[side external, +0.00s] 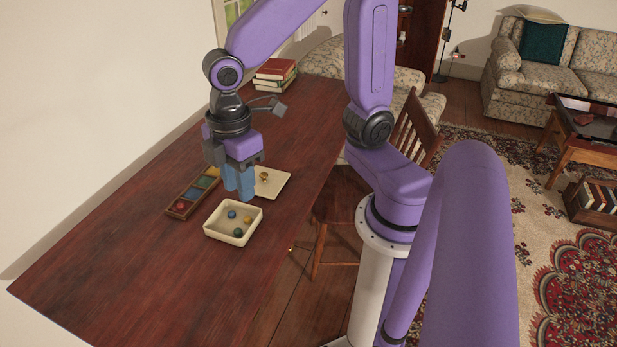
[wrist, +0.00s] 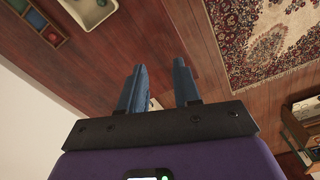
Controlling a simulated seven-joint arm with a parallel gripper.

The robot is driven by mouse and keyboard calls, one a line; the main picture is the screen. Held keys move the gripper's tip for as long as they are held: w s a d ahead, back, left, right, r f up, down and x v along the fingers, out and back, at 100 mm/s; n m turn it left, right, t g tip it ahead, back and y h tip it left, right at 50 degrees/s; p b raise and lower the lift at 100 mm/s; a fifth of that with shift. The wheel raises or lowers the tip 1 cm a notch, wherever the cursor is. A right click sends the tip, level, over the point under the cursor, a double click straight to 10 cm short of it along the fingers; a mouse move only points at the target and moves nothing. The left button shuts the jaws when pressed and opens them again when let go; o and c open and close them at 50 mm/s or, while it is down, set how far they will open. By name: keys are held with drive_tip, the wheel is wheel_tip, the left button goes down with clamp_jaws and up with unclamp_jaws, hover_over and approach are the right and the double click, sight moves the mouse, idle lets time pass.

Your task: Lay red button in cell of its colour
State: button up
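The red button (side external: 181,206) lies in the red cell at the near end of the long wooden sorting box (side external: 177,214). It also shows in the wrist view as a small red spot (wrist: 53,37) in the dark red cell.
A cream square tray (side external: 213,236) holds a blue button (side external: 232,214), a yellow button (side external: 248,219) and a green button (side external: 238,233). A cream lid with a knob (side external: 277,188) lies behind it. Books (side external: 275,74) are stacked at the far end. The table's near part is clear.

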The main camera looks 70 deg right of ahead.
drive_tip(key=s+d+m, duration=0.1)
drive_tip(key=s+d, duration=0.4)
drive_tip(key=s, duration=0.6)
